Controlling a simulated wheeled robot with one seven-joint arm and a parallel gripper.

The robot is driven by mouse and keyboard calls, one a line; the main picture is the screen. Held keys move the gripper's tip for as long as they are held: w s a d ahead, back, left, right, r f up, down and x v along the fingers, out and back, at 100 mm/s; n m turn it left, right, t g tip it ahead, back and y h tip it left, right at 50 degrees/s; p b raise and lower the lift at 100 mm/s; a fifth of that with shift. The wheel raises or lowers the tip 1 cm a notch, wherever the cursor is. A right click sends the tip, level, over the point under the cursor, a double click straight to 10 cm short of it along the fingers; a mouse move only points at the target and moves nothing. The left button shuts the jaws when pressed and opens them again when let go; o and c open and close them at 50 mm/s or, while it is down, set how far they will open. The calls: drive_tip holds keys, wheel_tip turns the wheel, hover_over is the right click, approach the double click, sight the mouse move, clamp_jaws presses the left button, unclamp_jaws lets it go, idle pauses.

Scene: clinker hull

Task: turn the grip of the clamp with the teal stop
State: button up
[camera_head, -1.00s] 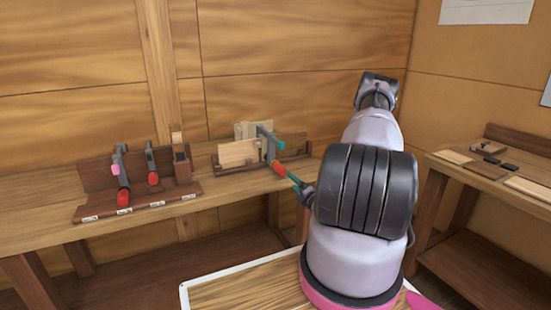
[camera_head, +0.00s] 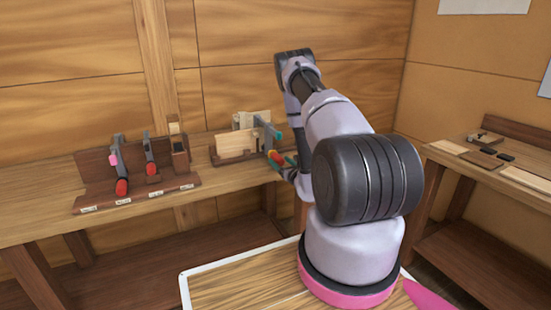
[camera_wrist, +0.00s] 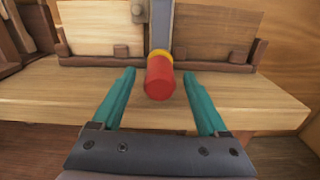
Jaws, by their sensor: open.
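The clamp with the teal stop (camera_head: 268,127) is fixed on the wooden fixture at the right end of the back bench, across pale boards. Its red grip (camera_wrist: 159,78) with a yellow collar (camera_wrist: 160,54) points toward me in the wrist view, below the grey bar (camera_wrist: 161,22). The teal stop does not show in the wrist view. My gripper (camera_wrist: 158,73) is open, its teal fingers to the left and right of the grip with a gap on both sides. In the head view my gripper (camera_head: 285,160) is small and partly hidden beside my arm.
A dark rack (camera_head: 95,170) at left holds a clamp with a pink stop (camera_head: 113,157) and another grey clamp (camera_head: 149,148), both with red grips. The bench top (camera_wrist: 60,100) lies below the grip. A side bench (camera_head: 490,165) stands at right.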

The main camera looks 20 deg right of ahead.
sight(276, 156)
drive_tip(key=w, duration=0.5)
drive_tip(key=shift+a, duration=0.1)
clamp_jaws()
